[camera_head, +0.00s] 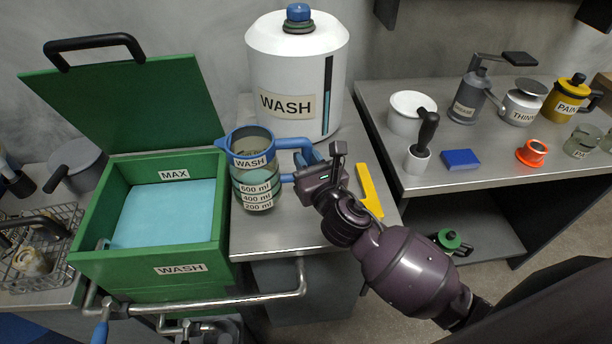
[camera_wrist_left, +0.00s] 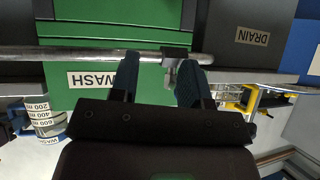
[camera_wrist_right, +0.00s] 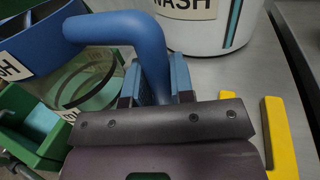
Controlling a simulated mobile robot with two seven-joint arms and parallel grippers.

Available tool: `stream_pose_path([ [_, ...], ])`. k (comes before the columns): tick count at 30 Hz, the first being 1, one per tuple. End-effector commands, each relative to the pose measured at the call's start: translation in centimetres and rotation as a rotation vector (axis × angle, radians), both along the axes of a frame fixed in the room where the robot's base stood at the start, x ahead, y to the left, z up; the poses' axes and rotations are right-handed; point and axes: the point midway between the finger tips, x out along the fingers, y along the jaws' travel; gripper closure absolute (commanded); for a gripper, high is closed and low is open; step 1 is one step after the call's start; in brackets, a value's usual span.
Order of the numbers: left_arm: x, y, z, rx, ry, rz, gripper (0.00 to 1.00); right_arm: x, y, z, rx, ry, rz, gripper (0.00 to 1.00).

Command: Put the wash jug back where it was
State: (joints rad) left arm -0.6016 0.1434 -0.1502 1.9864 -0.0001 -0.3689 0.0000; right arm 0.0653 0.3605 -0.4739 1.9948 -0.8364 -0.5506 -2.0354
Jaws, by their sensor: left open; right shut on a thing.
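The wash jug (camera_head: 259,200) is clear with a blue rim and handle, a WASH label and ml marks. It stands upright at the steel counter's left part, right of the green tank. I cannot tell whether its base touches the counter. My right gripper (camera_head: 301,173) is shut on its blue handle, which also shows in the right wrist view (camera_wrist_right: 150,50). My left gripper (camera_wrist_left: 155,78) is open and empty in the left wrist view, in front of the green tank and its rail. The jug appears upside down there (camera_wrist_left: 41,113).
The open green WASH tank (camera_head: 230,215) holds pale blue liquid. A white WASH drum (camera_head: 290,65) stands behind the jug. A yellow angled piece (camera_head: 368,190) lies right of my right gripper. A second counter at right holds a white pot (camera_head: 405,118), a blue block (camera_head: 460,159) and several containers.

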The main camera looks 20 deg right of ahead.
Motion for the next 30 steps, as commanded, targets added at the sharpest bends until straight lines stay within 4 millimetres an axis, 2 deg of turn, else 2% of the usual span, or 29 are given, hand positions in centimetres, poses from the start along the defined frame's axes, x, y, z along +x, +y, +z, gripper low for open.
stream_pose_path([
  [4, -0.1, 0.0, -0.3, 0.000, 0.002, -0.001, 0.57, 0.0, 0.0, -0.9, 0.000, 0.001, -0.001, 1.00],
  [9, -0.4, -0.1, -1.6, -0.001, 0.015, 0.000, 0.57, 0.0, 0.0, -3.4, 0.002, 0.005, -0.002, 1.00],
  [12, -0.3, -0.1, -1.7, -0.001, 0.016, -0.001, 0.57, 0.0, 0.0, -4.5, 0.001, 0.004, -0.001, 1.00],
  [18, 0.8, -0.3, -0.8, -0.001, -0.008, -0.007, 0.57, 0.0, 0.0, -4.3, 0.000, -0.001, 0.001, 1.00],
  [25, 0.7, -0.3, -1.1, -0.001, -0.005, -0.007, 0.57, 0.0, 0.0, -4.7, -0.001, 0.000, 0.000, 1.00],
  [26, 0.7, -0.3, -1.1, -0.001, -0.005, -0.007, 0.57, 0.0, 0.0, -4.7, -0.002, 0.001, 0.000, 0.75],
  [30, 0.5, -0.2, -1.2, -0.001, -0.002, -0.005, 0.57, 0.0, 0.0, -4.7, -0.002, 0.000, 0.000, 0.53],
])
